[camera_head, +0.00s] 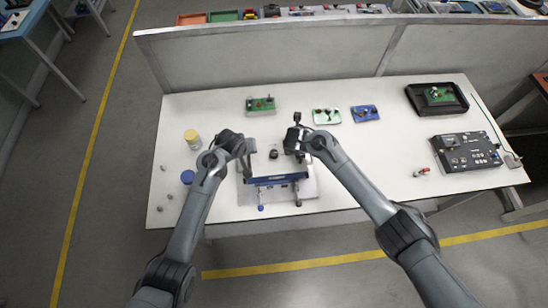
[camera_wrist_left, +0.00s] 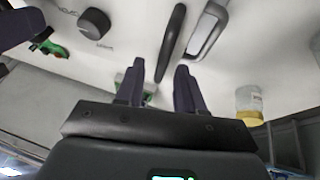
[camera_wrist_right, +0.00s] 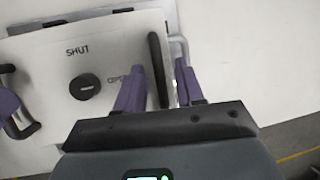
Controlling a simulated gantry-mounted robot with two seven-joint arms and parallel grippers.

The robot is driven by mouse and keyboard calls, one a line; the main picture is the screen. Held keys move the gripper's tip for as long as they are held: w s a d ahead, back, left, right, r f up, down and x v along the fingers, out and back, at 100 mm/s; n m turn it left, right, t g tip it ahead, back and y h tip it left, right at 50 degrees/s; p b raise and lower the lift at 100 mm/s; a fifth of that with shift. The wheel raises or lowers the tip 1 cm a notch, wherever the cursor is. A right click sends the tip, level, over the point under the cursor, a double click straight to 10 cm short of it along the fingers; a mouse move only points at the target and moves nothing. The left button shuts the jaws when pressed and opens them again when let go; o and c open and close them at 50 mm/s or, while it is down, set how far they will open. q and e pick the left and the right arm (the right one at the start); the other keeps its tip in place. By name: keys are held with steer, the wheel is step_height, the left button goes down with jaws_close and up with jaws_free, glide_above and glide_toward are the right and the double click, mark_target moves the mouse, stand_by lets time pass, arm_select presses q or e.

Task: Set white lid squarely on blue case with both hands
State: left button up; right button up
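The white lid (camera_wrist_right: 60,75) has a black round knob (camera_wrist_right: 85,87) and a black bar handle at each side; it also shows in the head view. The blue case (camera_head: 277,180) shows as a blue front strip at the lid's near edge; the rest is hidden. My left gripper (camera_wrist_left: 160,75) is open at one handle (camera_wrist_left: 170,40), whose end lies between its fingers with gaps. My right gripper (camera_wrist_right: 161,72) is open at the other handle (camera_wrist_right: 154,60), with visible space between the fingers. I cannot tell if either gripper touches its handle.
A yellow-capped jar (camera_head: 192,138) and a blue round item (camera_head: 187,177) stand left of the case. Circuit boards (camera_head: 260,105) lie behind it. A black tray (camera_head: 437,98) and a dark device (camera_head: 466,151) are at right. The table between case and device is mostly clear.

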steer(key=shift+r, duration=0.1)
steer(key=shift+s+a+r, duration=0.2)
steer(key=shift+s+r, duration=0.1)
steer(key=shift+r, duration=0.2)
arm_select(q)
steer(key=v, duration=1.1)
arm_select(e)
steer(key=v, duration=1)
steer(key=shift+s+r, duration=0.15)
steer(key=shift+r, duration=0.15)
